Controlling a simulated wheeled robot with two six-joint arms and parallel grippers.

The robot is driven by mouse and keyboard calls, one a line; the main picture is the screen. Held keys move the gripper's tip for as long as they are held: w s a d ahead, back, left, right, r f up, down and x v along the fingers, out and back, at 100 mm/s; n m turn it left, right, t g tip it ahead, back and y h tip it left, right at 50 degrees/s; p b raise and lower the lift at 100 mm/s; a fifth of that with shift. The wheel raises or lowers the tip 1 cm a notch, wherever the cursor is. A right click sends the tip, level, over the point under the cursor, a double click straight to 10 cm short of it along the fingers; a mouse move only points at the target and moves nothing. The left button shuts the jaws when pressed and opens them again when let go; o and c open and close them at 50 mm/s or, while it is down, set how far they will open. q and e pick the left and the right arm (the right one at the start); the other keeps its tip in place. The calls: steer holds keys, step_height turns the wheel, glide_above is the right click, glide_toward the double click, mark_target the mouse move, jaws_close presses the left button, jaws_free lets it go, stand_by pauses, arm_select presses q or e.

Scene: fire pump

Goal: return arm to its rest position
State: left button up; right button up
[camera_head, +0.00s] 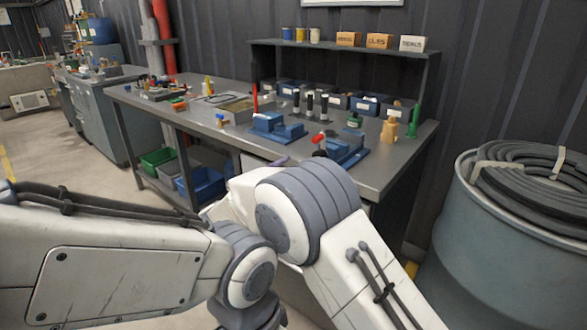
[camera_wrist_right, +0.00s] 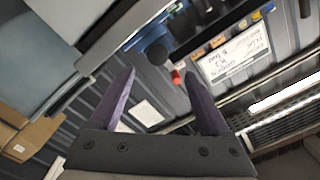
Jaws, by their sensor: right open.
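My right gripper (camera_wrist_right: 160,75) shows in the right wrist view with its two purple fingers spread apart. Nothing is between them. Beyond the fingers, that view shows a tilted scene with a white label card, a dark grey ribbed wall and shelving. In the head view, my white and grey arm links and rounded joints fill the lower middle and left, in front of the workbench (camera_head: 405,165). They hide part of its front edge and the floor below. A small purple piece shows just above the joint, too small to identify. My left gripper is not in view.
Blue fixtures (camera_head: 277,127) and several small parts stand on the bench, below a shelf with cans and labelled boxes (camera_head: 378,41). A large drum (camera_head: 480,235) with a coiled hose (camera_head: 530,175) stands close on the right. Green and blue bins (camera_head: 205,185) sit under the bench. Floor is open at left.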

steer(key=w+d+n+y, duration=0.1)
steer(key=w+d+r+n+y, duration=0.1)
steer(key=w+n+y, duration=0.1)
steer(key=w+d+n+t+y, duration=0.1)
steer(key=shift+w+d+r+y, duration=0.15)
steer(key=shift+d+r+y, duration=0.1)
steer(key=shift+d+y, duration=0.15)
steer(key=s+d+f+n+g+y, duration=0.2)
steer(key=s+d+f+n+g, duration=0.3)
steer(key=s, duration=0.6)
steer(key=s+d+f+n+g+y, duration=0.25)
steer(key=s+d+f+g, duration=0.2)
steer(key=s+d, duration=0.4)
steer(key=s+d+f+n+g+y, duration=0.1)
steer(key=s+d+f+n+g, duration=0.4)
steer(key=s, duration=0.7)
steer(key=s+a+r+n+g+y, duration=0.1)
steer(key=s+a+r+n, duration=0.2)
steer(key=s+a, duration=0.4)
steer(key=s+a+r+n, duration=0.2)
steer(key=s+a+n, duration=0.2)
steer(key=s+a, duration=0.3)
step_height(320, 180, up, 17)
steer(key=p, duration=1.7)
steer(key=shift+w+m, duration=0.3)
steer(key=shift+m, duration=0.15)
